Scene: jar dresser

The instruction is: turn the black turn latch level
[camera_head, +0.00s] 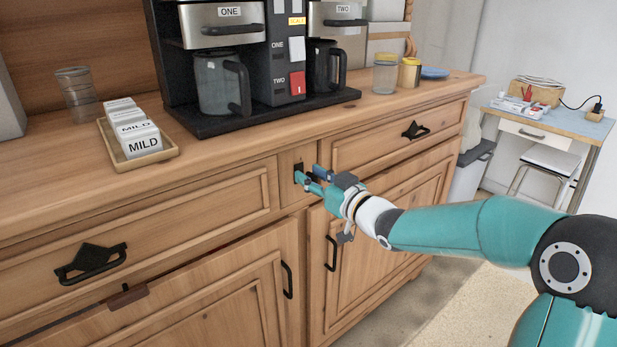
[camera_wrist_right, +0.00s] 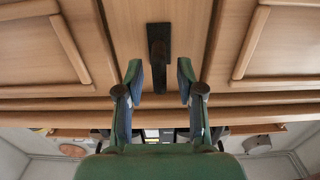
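The black turn latch (camera_wrist_right: 158,60) sits on the narrow wooden panel between the drawers. In the right wrist view its bar runs up and down the picture, between my right gripper's two fingers. My right gripper (camera_wrist_right: 159,82) is open, with a gap on each side of the bar; I see no finger touching it. In the head view my right gripper (camera_head: 310,177) is at the panel front, and only a dark bit of the latch (camera_head: 298,168) shows beside the fingers. My left gripper is not in view.
A coffee maker (camera_head: 290,78) with glass pots, a tray of MILD packets (camera_head: 150,158) and jars (camera_head: 410,73) stand on the dresser top. Black handles (camera_head: 331,252) stick out from the doors and drawers nearby. A brown block (camera_head: 128,296) is at the left door's top edge.

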